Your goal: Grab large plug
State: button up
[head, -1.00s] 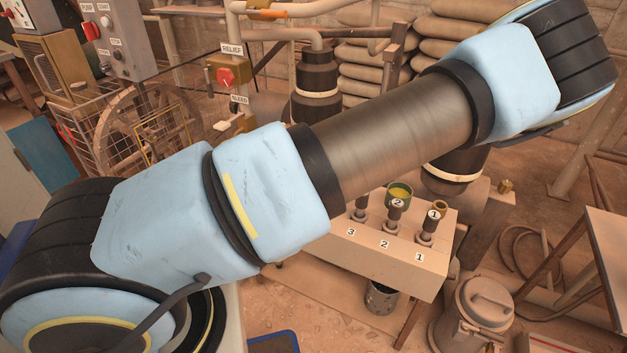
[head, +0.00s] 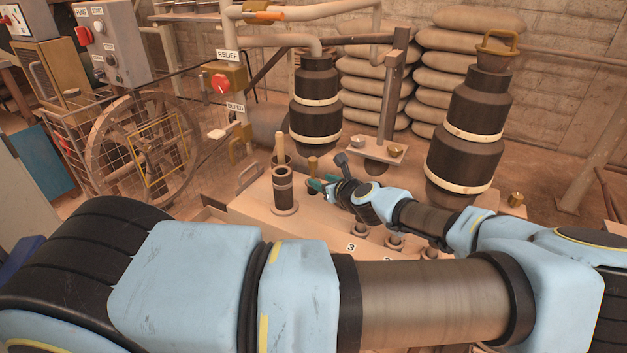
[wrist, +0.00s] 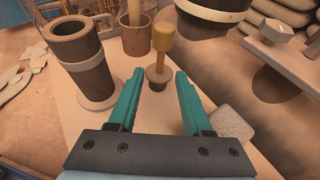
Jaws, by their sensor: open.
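A plug (wrist: 162,42) with a brass-coloured grip on a thin stem and a dark, wider base stands upright in the wrist view. Its top also shows in the head view (head: 312,163). No other plug shows clearly, so I cannot compare its size. My gripper (wrist: 157,76) is open and empty, its two teal fingers pointing toward the plug. In the picture the plug's base lies between the fingertips; I cannot tell how much depth separates them. In the head view my gripper (head: 322,185) is small and sits close beside the plug, partly hiding its lower part.
A dark banded cylinder with a handle (wrist: 75,53) stands left of the plug. A brown cup (wrist: 136,38) holding a wooden rod stands just behind it. A large dark banded column (head: 316,105) rises behind. A pale rough block (wrist: 232,123) lies by the right finger.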

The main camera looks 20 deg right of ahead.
aim_at(314, 178)
jog(key=shift+x, duration=3.35)
jog(key=shift+f, duration=0.1)
jog(key=shift+s, duration=0.1)
grip_shut()
